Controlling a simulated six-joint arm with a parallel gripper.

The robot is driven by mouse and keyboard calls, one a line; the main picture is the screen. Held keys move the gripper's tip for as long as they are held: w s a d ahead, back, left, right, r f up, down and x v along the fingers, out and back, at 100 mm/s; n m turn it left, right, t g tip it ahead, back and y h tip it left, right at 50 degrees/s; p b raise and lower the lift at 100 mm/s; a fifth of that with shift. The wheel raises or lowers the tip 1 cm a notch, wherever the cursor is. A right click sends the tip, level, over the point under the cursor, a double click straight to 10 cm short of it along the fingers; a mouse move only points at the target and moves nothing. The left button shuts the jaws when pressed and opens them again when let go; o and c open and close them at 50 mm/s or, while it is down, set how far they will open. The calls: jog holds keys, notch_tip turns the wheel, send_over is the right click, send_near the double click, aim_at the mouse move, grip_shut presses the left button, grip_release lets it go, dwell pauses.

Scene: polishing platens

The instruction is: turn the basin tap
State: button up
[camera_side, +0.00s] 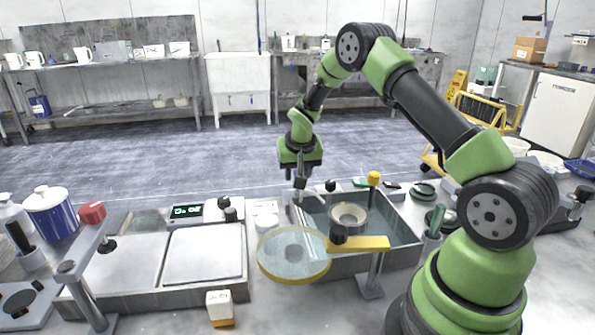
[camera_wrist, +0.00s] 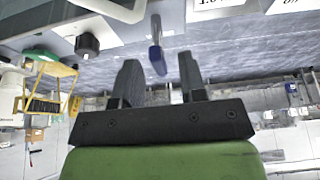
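The basin (camera_side: 405,238) is a grey sunken tub right of centre in the side view. The tap looks like a thin grey piece at its back left edge, partly hidden by my gripper (camera_side: 300,184). In the wrist view, a grey lever with a blue tip (camera_wrist: 157,58), likely the tap handle, lies in the gap between the two dark fingers of my gripper (camera_wrist: 158,65). The fingers stand apart, with visible room on both sides of the lever. I see no clear contact. My gripper points down over the basin's back left edge.
A round cup (camera_side: 348,214) sits in the basin. A black knob (camera_side: 330,185) is right of my gripper.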

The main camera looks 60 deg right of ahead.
grip_shut()
jog(key=shift+n, duration=0.3)
jog(key=shift+d+n+t+y, duration=0.1)
jog(key=shift+n+t+y, duration=0.3)
jog(key=shift+n, duration=0.9)
jog(key=shift+d+n+t+y, duration=0.15)
jog(key=shift+n+y, duration=0.45)
jog(key=shift+n, duration=0.7)
jog(key=shift+s+n, duration=0.1)
jog(key=shift+n, duration=0.2)
grip_release()
